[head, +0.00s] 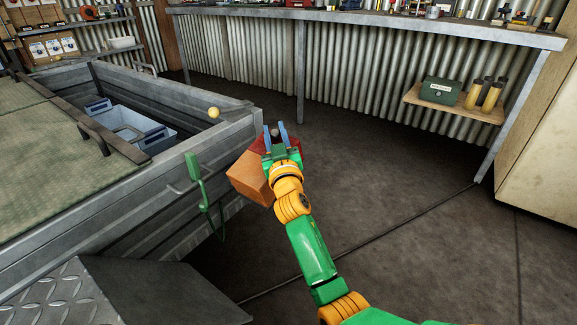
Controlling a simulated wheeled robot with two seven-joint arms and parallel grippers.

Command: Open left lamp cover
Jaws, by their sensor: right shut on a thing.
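A lamp with an orange block-shaped part (250,177) and a dark red part (293,145) sits at the near right corner of the metal-sided bed. It is the only lamp in view. My right gripper (276,130) is at the top of this lamp, its blue fingers pointing away from me. It is shut on a small grey piece between the fingertips, which looks like part of the lamp cover. The gripper body hides part of the red side, so how far the cover is open cannot be told. My left gripper is not in view.
The bed's metal wall (150,195) carries a green lever (193,168) beside the lamp. A workbench (360,15) runs along the back wall. The floor to the right is clear.

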